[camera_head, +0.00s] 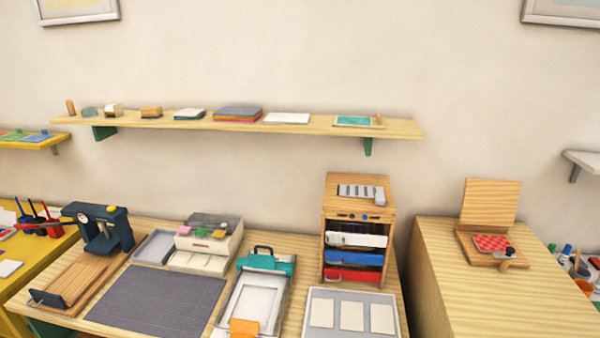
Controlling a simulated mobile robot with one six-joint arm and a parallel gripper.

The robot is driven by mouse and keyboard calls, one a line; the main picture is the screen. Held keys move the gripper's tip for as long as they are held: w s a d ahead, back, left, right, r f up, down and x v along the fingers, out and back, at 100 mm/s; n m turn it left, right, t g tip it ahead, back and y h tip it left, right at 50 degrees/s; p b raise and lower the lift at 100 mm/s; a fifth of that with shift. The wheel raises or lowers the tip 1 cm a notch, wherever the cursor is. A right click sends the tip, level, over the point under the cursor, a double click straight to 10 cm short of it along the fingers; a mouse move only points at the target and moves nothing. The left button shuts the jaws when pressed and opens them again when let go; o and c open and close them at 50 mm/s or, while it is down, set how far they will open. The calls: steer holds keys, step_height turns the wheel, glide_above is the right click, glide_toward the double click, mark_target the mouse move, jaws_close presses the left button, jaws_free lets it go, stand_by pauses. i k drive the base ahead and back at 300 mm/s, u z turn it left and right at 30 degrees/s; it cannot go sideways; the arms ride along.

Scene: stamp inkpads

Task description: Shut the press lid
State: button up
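A small wooden press with a flat base (478,256) stands on the wooden cabinet at the right. Its lid (490,202) is a square wooden panel, open and standing nearly upright at the back of the base. A red checkered pad (492,242) lies on the base, uncovered. A small dark knob or handle (510,251) is at the base's front right. My gripper is not in view.
The cabinet top (470,305) is bare in front of the press. A wooden drawer unit (333,232) stands to its left on the worktable (218,232), with a paper trimmer, a dark mat and a blue machine (93,210). A wall shelf (230,123) runs above.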

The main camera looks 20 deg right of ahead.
mark_target(488, 201)
steer(key=z, duration=0.05)
steer(key=k, duration=0.5)
steer(key=z, duration=0.6)
steer(key=k, duration=0.85)
steer(key=z, duration=0.75)
steer(key=i, duration=0.9)
steer(key=z, duration=0.15)
steer(key=k, duration=0.2)
steer(key=u, duration=0.55)
